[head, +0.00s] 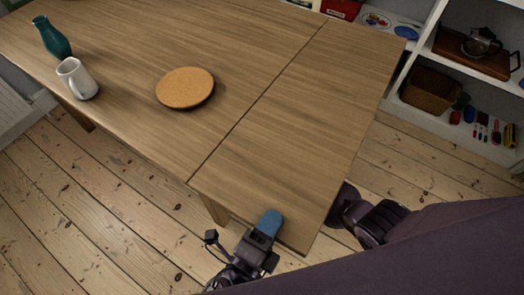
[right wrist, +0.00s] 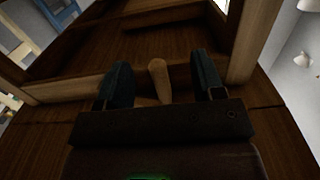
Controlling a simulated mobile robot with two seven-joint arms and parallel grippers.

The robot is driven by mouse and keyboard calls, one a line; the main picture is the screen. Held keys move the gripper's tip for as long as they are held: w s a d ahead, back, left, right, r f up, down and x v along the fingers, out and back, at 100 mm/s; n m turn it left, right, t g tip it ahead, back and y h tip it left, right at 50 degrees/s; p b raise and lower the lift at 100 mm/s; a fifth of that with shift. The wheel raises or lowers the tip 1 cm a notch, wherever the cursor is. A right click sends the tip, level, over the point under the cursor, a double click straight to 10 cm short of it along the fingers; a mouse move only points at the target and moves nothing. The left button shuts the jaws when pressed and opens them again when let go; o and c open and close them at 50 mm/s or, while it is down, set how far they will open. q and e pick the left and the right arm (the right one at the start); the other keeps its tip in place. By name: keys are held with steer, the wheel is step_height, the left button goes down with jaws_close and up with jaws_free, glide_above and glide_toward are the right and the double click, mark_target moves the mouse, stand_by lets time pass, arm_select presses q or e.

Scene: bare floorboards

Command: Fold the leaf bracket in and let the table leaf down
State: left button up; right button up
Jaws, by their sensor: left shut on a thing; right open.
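The wooden table leaf (head: 310,110) is up, level with the tabletop (head: 235,45), with a dark seam between them. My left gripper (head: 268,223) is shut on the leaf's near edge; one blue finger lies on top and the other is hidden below. My right arm reaches under the leaf's right edge, so its fingers are hidden in the head view. In the right wrist view my right gripper (right wrist: 161,82) is open, its fingers on either side of a pale wooden peg (right wrist: 157,75), apart from it. The peg stands by a wooden bar (right wrist: 62,88), apparently the leaf bracket, under the table.
A cork mat (head: 185,87), a white jug (head: 76,78) and a teal vase (head: 52,37) stand on the fixed tabletop. The leaf's top is bare. White shelves (head: 440,112) with a basket (head: 430,90) stand at the right. Floorboards in front are clear.

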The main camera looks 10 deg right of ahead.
steer(key=shift+g+h, duration=0.3)
steer(key=s+d, duration=0.1)
steer(key=d, duration=0.2)
steer(key=s+d+f, duration=0.1)
steer(key=s+d, duration=0.1)
steer(key=d, duration=0.1)
steer(key=s+d, duration=0.2)
steer(key=d, duration=0.1)
steer(key=shift+s+d+f, duration=0.1)
steer(key=shift+s+f, duration=0.1)
steer(key=shift+f, duration=0.15)
steer(key=c, duration=0.7)
steer(key=s+d+r+m, duration=0.1)
steer(key=m, duration=0.1)
steer(key=s+d+r+m, duration=0.1)
steer(key=d+m, duration=0.1)
steer(key=shift+s+d+r+m, duration=0.1)
steer(key=shift+s+m, duration=0.1)
steer(key=shift+m, duration=0.1)
jaws_close()
step_height(320, 180, up, 5)
steer(key=a+m+y, duration=0.2)
steer(key=m, duration=1)
steer(key=x, duration=1.4)
